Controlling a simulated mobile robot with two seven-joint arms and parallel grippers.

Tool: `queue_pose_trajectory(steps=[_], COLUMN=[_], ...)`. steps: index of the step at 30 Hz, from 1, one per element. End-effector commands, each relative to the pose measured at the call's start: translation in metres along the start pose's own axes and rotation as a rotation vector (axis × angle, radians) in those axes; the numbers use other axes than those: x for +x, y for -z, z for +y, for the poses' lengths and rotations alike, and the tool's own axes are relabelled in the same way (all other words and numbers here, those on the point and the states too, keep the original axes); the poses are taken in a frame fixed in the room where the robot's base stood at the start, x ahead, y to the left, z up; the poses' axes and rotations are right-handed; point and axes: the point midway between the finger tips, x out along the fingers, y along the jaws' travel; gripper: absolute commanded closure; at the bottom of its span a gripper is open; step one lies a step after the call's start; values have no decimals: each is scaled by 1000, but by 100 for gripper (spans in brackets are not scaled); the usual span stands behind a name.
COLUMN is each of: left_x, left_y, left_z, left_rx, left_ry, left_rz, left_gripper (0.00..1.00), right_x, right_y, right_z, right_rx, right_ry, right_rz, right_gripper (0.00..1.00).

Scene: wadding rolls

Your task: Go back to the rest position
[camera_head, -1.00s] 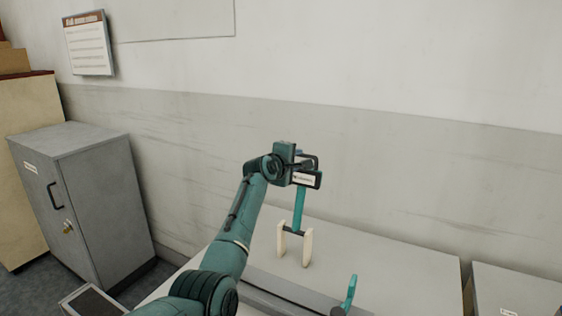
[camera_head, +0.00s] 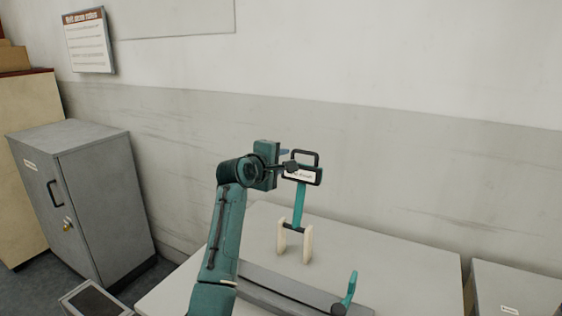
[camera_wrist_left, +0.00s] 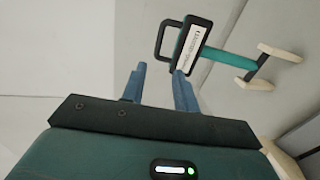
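My left gripper (camera_head: 284,153) is raised above the table, just left of a black-framed labelled piece with a handle (camera_head: 302,174). That piece tops a teal post (camera_head: 298,206) with two pale feet (camera_head: 307,245) standing on the table (camera_head: 390,255). In the left wrist view my gripper's blue fingers (camera_wrist_left: 160,82) are apart with nothing between them. The labelled piece (camera_wrist_left: 192,46) lies beyond the right finger, seemingly clear of it. My right gripper is not in view.
A long grey bar (camera_head: 285,290) with a teal lever (camera_head: 350,288) lies along the table's front. A grey cabinet (camera_head: 105,215) stands at left. The wall (camera_head: 400,150) is behind the table. Another grey surface (camera_head: 515,290) is at right.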

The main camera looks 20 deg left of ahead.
Motion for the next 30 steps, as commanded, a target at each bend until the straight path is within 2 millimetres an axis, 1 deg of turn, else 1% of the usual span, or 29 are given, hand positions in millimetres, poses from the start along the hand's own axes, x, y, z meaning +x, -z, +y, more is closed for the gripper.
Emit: queue_pose_trajectory(steps=[8,11,14,15,17,18,20,21,23,24,26,27,29,30], left_x=[0,-2,-11,-18,-34,-47,-70,-87,-115,-135,-168,-189,-220,-239], left_y=[0,-1,-6,-8,-15,-20,-29,-35,-45,-52,-62,-69,-78,-84], left_z=[0,-10,-47,-69,-107,-134,-173,-198,-233,-255,-285,-302,-322,-333], left_rx=[0,26,128,190,307,394,528,615,742,825,943,1015,1110,1165], left_ry=[0,17,83,124,195,247,327,378,451,497,563,600,649,673], left_rz=[0,0,-1,-6,-22,-38,-74,-104,-158,-200,-270,-321,-396,-443], left_gripper=[70,70,70,70,70,70,70,70,70,70,70,70,70,70], right_x=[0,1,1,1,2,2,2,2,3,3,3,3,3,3], right_y=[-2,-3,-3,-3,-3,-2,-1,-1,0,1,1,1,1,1], right_z=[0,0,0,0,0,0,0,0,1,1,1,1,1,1], right_rx=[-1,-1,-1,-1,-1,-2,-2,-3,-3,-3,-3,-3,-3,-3], right_ry=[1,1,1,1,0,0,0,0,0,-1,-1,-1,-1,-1], right_rz=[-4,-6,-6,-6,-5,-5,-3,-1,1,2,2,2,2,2], right_gripper=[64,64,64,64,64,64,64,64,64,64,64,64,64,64])
